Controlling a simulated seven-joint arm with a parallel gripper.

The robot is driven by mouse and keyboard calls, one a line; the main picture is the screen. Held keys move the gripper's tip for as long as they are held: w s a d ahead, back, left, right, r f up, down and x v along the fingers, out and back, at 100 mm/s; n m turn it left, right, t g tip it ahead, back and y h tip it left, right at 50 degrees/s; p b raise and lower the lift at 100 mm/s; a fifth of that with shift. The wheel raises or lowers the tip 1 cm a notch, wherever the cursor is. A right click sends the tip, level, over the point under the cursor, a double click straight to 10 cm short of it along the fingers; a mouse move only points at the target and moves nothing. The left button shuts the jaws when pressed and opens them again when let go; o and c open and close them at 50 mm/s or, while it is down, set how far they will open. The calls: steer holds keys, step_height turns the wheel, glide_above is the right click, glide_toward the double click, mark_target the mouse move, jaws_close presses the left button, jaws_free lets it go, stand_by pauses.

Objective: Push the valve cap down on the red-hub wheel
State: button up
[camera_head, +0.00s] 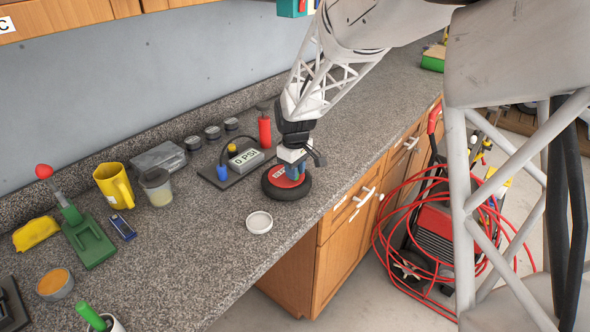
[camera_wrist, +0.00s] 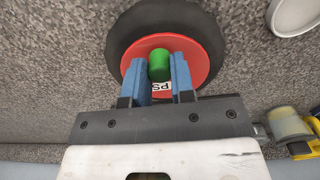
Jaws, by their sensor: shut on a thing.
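The red-hub wheel (camera_head: 272,187) lies flat on the grey speckled counter, a black tyre around a red hub. It also shows in the wrist view (camera_wrist: 200,28). A green valve cap (camera_wrist: 159,66) is over the hub, between the blue fingers of my gripper (camera_wrist: 160,80). The gripper is shut on the cap. In the head view my gripper (camera_head: 295,170) points down over the wheel, and the cap is hidden. I cannot tell how far down the cap sits. A white label with letters shows on the hub beside the fingers.
A white round lid (camera_head: 259,222) lies just in front of the wheel. A gauge reading 0 PSI (camera_head: 246,160) sits on a dark board behind it, with a red bottle (camera_head: 265,131). A yellow mug (camera_head: 114,185) and a clear cup (camera_head: 157,187) stand left.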

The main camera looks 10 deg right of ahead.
steer(key=shift+f, duration=0.25)
steer(key=o, duration=1)
steer(key=shift+r, duration=3.9)
